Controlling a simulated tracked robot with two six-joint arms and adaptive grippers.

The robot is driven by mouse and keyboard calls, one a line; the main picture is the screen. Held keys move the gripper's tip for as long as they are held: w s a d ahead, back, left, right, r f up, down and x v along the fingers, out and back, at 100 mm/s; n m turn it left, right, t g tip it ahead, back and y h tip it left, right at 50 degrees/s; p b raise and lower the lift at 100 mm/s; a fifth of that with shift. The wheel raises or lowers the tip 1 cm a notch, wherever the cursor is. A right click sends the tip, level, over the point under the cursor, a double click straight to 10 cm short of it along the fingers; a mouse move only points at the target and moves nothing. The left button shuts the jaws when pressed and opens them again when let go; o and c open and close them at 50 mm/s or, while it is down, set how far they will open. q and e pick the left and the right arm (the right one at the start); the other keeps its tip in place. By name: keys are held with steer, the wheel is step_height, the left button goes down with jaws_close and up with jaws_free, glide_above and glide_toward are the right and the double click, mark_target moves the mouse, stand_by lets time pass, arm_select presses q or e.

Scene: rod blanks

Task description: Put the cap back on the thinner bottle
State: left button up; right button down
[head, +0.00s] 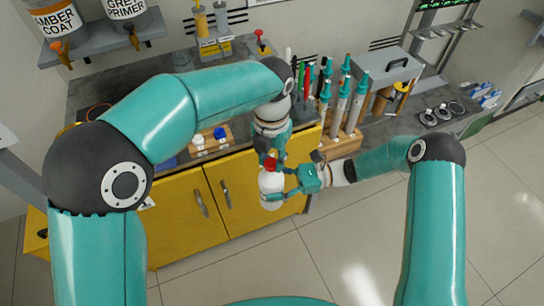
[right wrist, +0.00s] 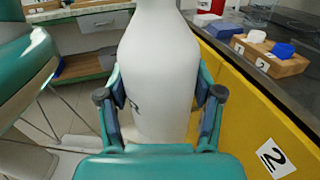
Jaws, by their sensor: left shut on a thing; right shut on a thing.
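A white bottle (head: 272,188) is held by my right gripper (head: 290,190) in front of the yellow cabinet. In the right wrist view the bottle (right wrist: 158,75) stands roughly upright between both fingers, its top cut off by the frame. My left gripper (head: 271,157) is above the bottle, pointing down and shut on a small red cap (head: 270,164). The cap is at the bottle's top; I cannot tell whether it touches the neck or is seated.
A wooden block (head: 212,142) with white and blue caps stands on the counter behind; it also shows in the right wrist view (right wrist: 290,67). A rack of teal-topped tubes (head: 342,142) is close on the right. The yellow cabinet (head: 172,215) is behind the bottle.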

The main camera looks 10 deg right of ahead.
arm_select(q)
steer(key=shift+w+a, duration=0.1)
steer(key=o, duration=0.7)
steer(key=shift+r, duration=2.25)
steer(key=shift+c, duration=0.5)
